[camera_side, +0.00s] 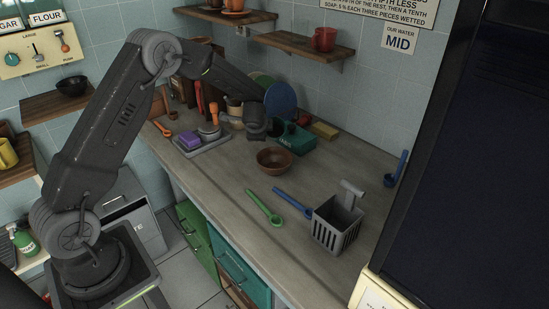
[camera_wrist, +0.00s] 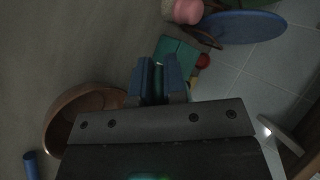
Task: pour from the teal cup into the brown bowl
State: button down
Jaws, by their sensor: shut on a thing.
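The brown bowl (camera_side: 275,163) stands upright on the counter in the side view, just in front of my gripper (camera_side: 274,128). In the wrist view the bowl (camera_wrist: 62,112) shows at lower left, partly covered by my gripper (camera_wrist: 158,78). My gripper is shut on the teal cup (camera_wrist: 157,86), of which only a dark teal strip shows between the fingers. The cup is mostly hidden, so I cannot tell its tilt or contents. It is behind the bowl in the side view, not over it.
A teal box (camera_side: 296,139) lies close behind my gripper, with a yellow block (camera_side: 325,130) beyond. Green (camera_side: 263,206) and blue (camera_side: 291,202) ladles and a grey slotted basket (camera_side: 337,226) are at right. A tray with a purple block (camera_side: 190,141) is at left.

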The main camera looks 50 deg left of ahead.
jog(key=shift+f+t+y, duration=0.35)
jog(key=shift+t+y, duration=0.35)
dwell(0.7)
jog(key=shift+s+d+r+t+y, duration=0.15)
jog(key=shift+r+t+y, duration=0.2)
jog(key=shift+t+y, duration=0.25)
jog(key=shift+s+d+r+t+y, duration=0.1)
jog(key=shift+r+t+y, duration=0.2)
jog(key=shift+t+y, duration=0.3)
dwell(1.5)
jog(key=shift+s+d+r+t+y, duration=0.3)
jog(key=shift+s+d+t+y, duration=0.35)
jog(key=shift+d+t+y, duration=0.05)
dwell(0.9)
jog(key=shift+w+a+f+g+h, duration=0.3)
jog(key=shift+w+a+g+h, duration=0.5)
jog(key=shift+a+g+h, duration=0.15)
jog(key=shift+d+f+g+h, duration=0.1)
jog(key=shift+f+g+h, duration=0.35)
jog(key=shift+g+h, duration=0.15)
jog(key=shift+g, duration=0.25)
